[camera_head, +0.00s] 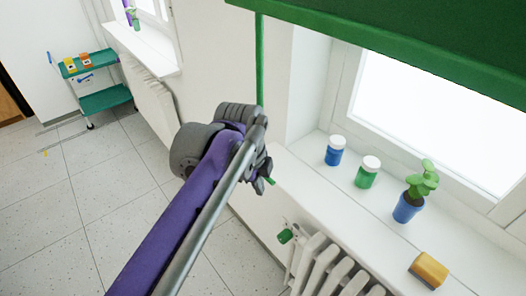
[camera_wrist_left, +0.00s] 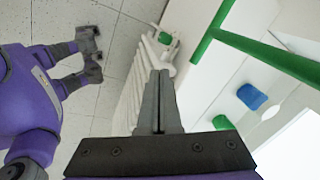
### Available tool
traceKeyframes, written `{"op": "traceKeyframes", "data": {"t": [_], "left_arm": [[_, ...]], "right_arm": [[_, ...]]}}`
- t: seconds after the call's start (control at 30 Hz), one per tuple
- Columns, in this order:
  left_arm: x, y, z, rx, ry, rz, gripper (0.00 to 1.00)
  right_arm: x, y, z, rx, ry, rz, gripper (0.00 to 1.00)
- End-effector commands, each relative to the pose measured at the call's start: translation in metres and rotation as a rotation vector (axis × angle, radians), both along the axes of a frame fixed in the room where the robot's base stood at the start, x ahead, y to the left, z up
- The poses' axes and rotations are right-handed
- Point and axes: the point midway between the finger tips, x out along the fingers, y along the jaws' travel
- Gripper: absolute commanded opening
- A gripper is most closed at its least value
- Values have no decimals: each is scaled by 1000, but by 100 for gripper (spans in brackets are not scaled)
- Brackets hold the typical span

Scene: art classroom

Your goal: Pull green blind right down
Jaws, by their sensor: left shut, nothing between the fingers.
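The green blind (camera_head: 400,32) hangs across the upper right of the head view, over the top of the window. A thin green cord or rod (camera_head: 260,60) hangs at its left end and runs down behind my left gripper. My left gripper (camera_head: 264,182) is shut and empty; a small green piece shows just beside its tips. In the left wrist view, its shut fingers (camera_wrist_left: 160,100) point toward the radiator, with green bars (camera_wrist_left: 210,32) to their right, apart from them.
The sill (camera_head: 310,165) bears a blue jar (camera_head: 335,152), a green jar (camera_head: 366,174), a potted plant (camera_head: 407,208) and a yellow-brown block (camera_head: 430,269). A radiator (camera_head: 325,268) stands below. A green cart (camera_head: 105,101) is far left.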

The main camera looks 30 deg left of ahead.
Motion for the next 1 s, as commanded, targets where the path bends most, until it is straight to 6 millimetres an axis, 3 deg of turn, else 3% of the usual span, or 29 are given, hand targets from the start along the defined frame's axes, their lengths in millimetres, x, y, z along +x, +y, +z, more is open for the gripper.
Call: {"op": "traceKeyframes", "data": {"t": [0.03, 0.13, 0.23, 0.37, 0.57, 1.0], "left_arm": [[13, 5, 36, 16, 0, -95, 0], [29, 12, 75, 44, 5, -284, 0], [38, 17, 101, 59, 6, -417, 0], [44, 19, 113, 70, 5, -503, 0], [47, 18, 92, 71, 7, -520, 0], [63, 11, 4, 72, 8, -518, 0]], "right_arm": [[6, 0, 23, 0, -12, 0, 50], [13, 0, 44, 0, -25, 0, 50], [18, 0, 58, 0, -34, 0, 50], [21, 0, 64, 0, -39, 0, 50], [19, 0, 59, 0, -36, 0, 50], [16, 0, 53, 0, -31, 0, 50]]}}
